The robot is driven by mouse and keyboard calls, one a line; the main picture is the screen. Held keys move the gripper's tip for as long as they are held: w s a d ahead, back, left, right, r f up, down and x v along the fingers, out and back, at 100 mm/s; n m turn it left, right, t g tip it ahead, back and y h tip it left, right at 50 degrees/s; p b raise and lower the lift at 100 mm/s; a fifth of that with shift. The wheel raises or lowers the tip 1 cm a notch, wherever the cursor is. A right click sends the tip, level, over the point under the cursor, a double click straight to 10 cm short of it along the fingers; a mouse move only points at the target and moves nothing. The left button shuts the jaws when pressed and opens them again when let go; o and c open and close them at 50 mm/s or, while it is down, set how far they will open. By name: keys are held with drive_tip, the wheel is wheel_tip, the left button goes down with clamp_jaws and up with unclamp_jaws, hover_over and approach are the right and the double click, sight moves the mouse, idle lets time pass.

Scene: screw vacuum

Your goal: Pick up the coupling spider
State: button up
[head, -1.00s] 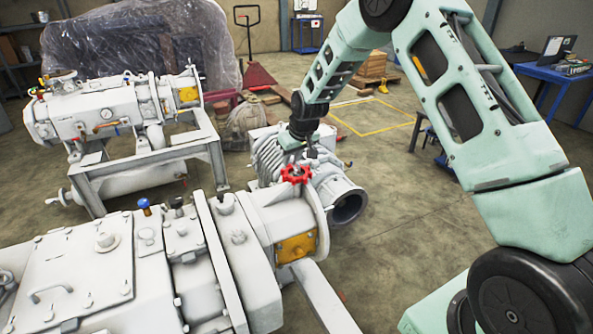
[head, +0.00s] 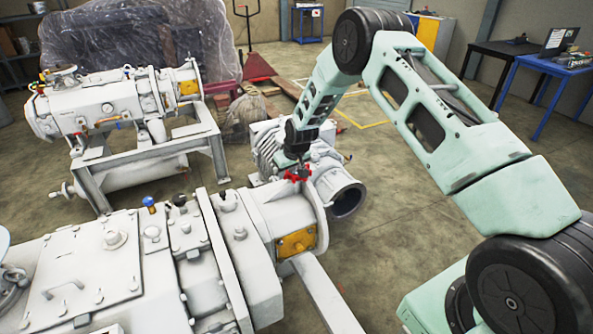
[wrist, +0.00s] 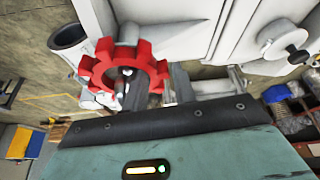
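The coupling spider is a red toothed ring (head: 291,177). In the head view it shows nearly edge-on at the lower end of my arm, in front of the white flange. In the wrist view the red spider (wrist: 101,66) is large, with its open centre and several teeth facing the camera. My gripper (head: 298,166) is at the spider. In the wrist view the dark fingers of my gripper (wrist: 137,88) overlap the spider's lower right rim and appear shut on it. The exact finger contact is partly hidden by the spider.
A large white screw vacuum machine (head: 110,265) fills the lower left, with its flange (head: 310,215) close by. A grey motor (head: 265,140) and dark pipe opening (head: 348,201) lie just behind. A second machine on a frame (head: 210,140) stands left.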

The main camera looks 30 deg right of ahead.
clamp_jaws()
drive_tip(key=shift+r, duration=0.1)
